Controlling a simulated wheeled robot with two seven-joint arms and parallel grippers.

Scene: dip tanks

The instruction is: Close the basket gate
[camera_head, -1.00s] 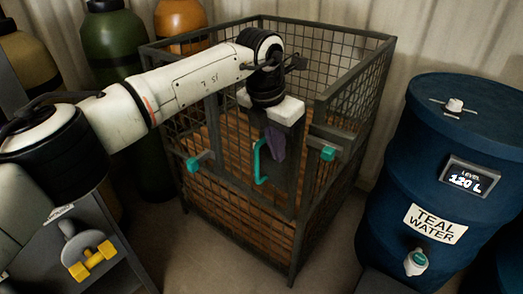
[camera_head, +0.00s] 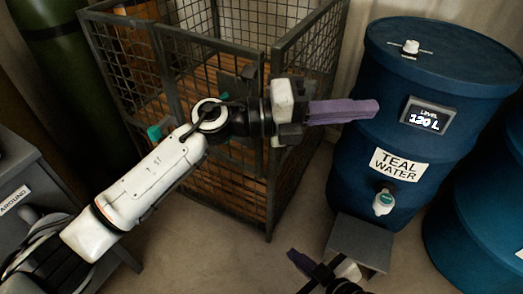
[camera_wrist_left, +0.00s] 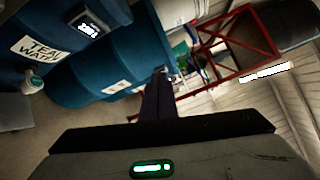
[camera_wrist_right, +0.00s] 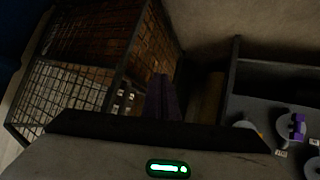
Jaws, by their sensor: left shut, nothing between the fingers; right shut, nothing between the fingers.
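The basket (camera_head: 271,185) is a dark metal mesh cage with wooden slats, standing upright in the head view. Its gate is in the front side, largely hidden behind my left arm, so I cannot tell whether it sits flush. My right gripper (camera_head: 292,254) is shut and empty, low in front of the basket. The basket also shows in the right wrist view (camera_wrist_right: 117,65).
A blue drum labelled teal water (camera_head: 375,130) stands right of the basket, with a grey block (camera_head: 362,243) below its tap. Another blue drum (camera_head: 485,225) is further right. A green cylinder (camera_head: 55,80) and a grey cabinet (camera_head: 35,165) are at left. Bare floor lies before the basket.

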